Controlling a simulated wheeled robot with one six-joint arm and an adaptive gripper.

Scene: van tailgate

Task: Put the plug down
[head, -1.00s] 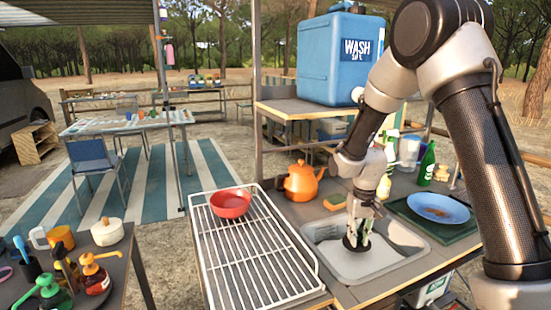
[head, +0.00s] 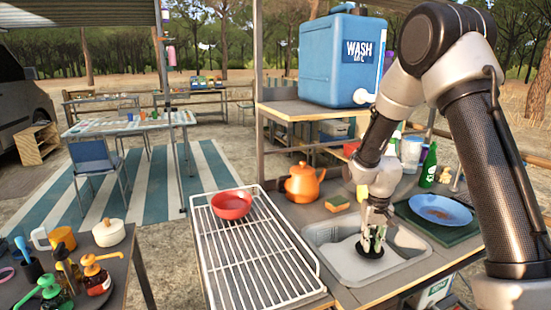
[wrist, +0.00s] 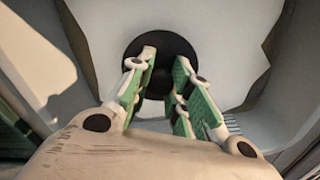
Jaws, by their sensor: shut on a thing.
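The plug (head: 368,253) is a dark round disc low inside the grey sink basin (head: 320,262). My gripper (head: 374,240) points down into the sink with its green-padded fingers closed on the plug's middle. In the wrist view the black plug (wrist: 165,42) lies between and beyond the fingertips (wrist: 161,75), against the pale basin. I cannot tell whether the plug touches the basin floor. The drain hole is not visible.
A white wire rack (head: 250,262) with a red bowl (head: 231,205) stands left of the sink. An orange kettle (head: 304,183) and a sponge (head: 337,203) sit behind it. A blue plate (head: 440,210) lies on a dark green tray to the right.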

